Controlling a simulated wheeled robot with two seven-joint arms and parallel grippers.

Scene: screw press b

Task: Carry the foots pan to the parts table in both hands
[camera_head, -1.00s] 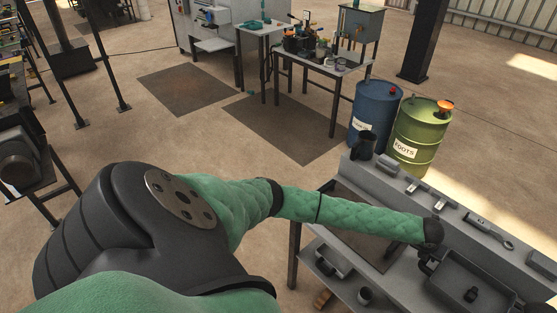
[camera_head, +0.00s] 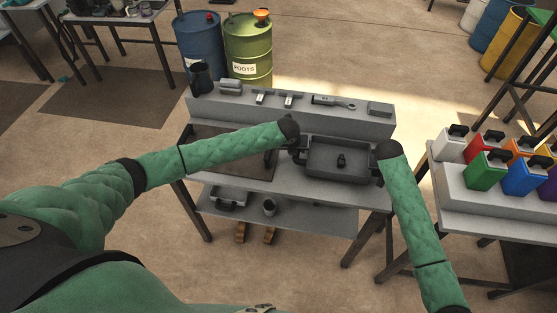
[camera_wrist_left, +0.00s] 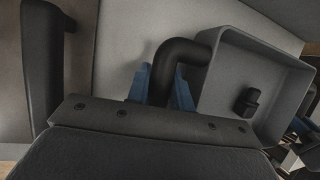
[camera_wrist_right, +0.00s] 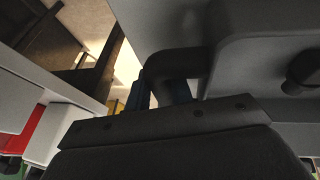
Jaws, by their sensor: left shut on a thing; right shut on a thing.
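The foots pan, a grey rectangular tray (camera_head: 325,176), is at the right part of a grey table (camera_head: 255,170). A small dark knob-like piece (camera_head: 341,160) is inside it. My left gripper (camera_head: 299,154) is shut on the pan's left handle; the left wrist view shows blue fingers around the dark handle (camera_wrist_left: 182,55). My right gripper (camera_head: 377,174) is shut on the opposite handle (camera_wrist_right: 178,62), with its fingers partly hidden. The pan looks level; I cannot tell whether it touches the tabletop.
A lower shelf (camera_head: 310,215) holds a cup. Blue (camera_head: 198,45) and green (camera_head: 248,50) drums stand behind. Coloured bins (camera_head: 487,171) sit on a right-hand table.

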